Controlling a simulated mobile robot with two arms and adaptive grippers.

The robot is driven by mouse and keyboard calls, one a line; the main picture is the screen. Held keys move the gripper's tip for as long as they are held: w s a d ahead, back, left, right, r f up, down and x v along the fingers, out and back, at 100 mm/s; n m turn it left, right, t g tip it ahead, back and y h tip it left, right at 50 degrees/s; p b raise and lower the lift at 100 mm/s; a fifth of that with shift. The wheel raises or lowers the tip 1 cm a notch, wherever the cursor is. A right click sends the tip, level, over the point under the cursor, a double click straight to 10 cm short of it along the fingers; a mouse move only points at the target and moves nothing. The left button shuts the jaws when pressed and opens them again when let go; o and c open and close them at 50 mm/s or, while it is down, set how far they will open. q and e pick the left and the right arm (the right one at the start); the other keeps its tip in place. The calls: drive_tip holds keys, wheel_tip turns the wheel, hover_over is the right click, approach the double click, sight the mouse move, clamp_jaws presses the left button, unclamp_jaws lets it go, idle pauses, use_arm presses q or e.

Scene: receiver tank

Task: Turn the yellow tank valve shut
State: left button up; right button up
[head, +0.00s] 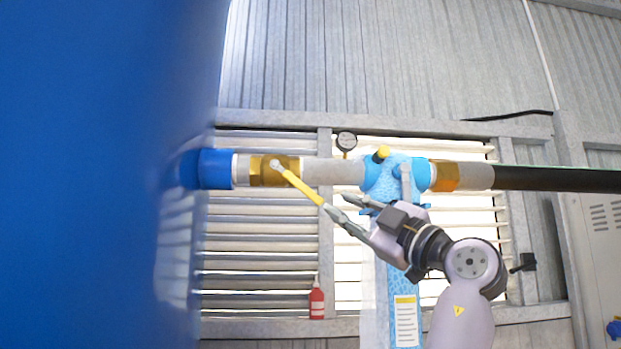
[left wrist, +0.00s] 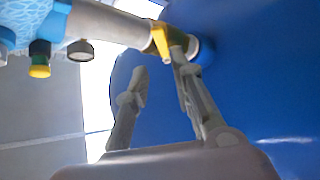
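The yellow valve handle (head: 300,187) sits on a brass valve body (head: 262,171) in the pipe beside the blue tank (head: 90,170). It slants down to the right from its pivot. My left gripper (head: 335,204) is open at the handle's free end, with one fingertip close to that end. In the left wrist view the fingers (left wrist: 157,66) are spread apart, and the yellow handle (left wrist: 160,40) shows by the right fingertip. I cannot tell whether they touch. My right gripper is not in view.
A light-blue filter unit (head: 392,174) with a yellow knob (head: 382,153) stands just right of the gripper. A pressure gauge (head: 346,141) rises above the pipe. A red bottle (head: 316,302) stands on the ledge below. The blue tank fills the left side.

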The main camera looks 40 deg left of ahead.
sight(306, 188)
use_arm(q)
drive_tip(key=p+x, duration=0.4)
drive_tip(key=x, duration=0.6)
drive_tip(key=shift+a+r+p, duration=0.15)
drive_tip(key=shift+r+p, duration=0.05)
drive_tip(key=shift+p, duration=0.15)
drive_tip(key=shift+a+r, duration=0.15)
drive_tip(key=shift+a, duration=0.45)
clamp_jaws()
